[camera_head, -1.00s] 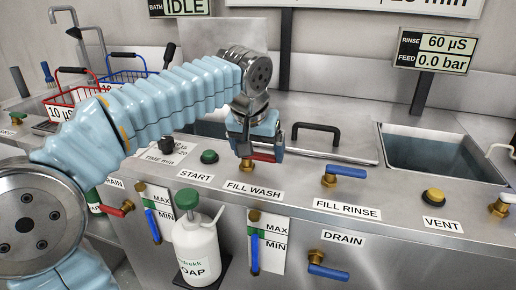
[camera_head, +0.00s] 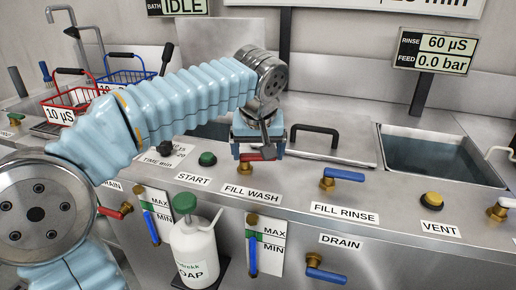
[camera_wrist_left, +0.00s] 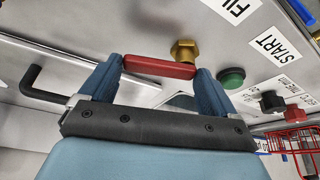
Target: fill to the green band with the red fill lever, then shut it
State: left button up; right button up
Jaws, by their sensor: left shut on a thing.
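The red fill lever (camera_head: 250,157) sits on its brass valve (camera_head: 246,167) behind the FILL WASH label. My left gripper (camera_head: 259,153) is over it, fingers pointing down, shut on it. In the left wrist view the red lever (camera_wrist_left: 158,67) lies between the two blue fingers (camera_wrist_left: 160,82), next to the brass nut (camera_wrist_left: 185,50). The sight gauge (camera_head: 266,246) with MAX and MIN marks is on the front panel below. Its blue column (camera_head: 253,258) reaches about the green band (camera_head: 252,234); the exact level is too small to tell. My right gripper is out of view.
A white soap bottle (camera_head: 194,252) stands in front of the panel. A blue FILL RINSE lever (camera_head: 344,174), a blue DRAIN lever (camera_head: 326,274) and a green START button (camera_head: 207,159) are nearby. A rinse basin (camera_head: 440,160) is at the right.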

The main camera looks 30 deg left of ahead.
pick_arm(q)
jog(key=o, duration=1.2)
jog(key=p+v, duration=0.2)
jog(key=v, duration=1.2)
jog(key=shift+a, duration=0.1)
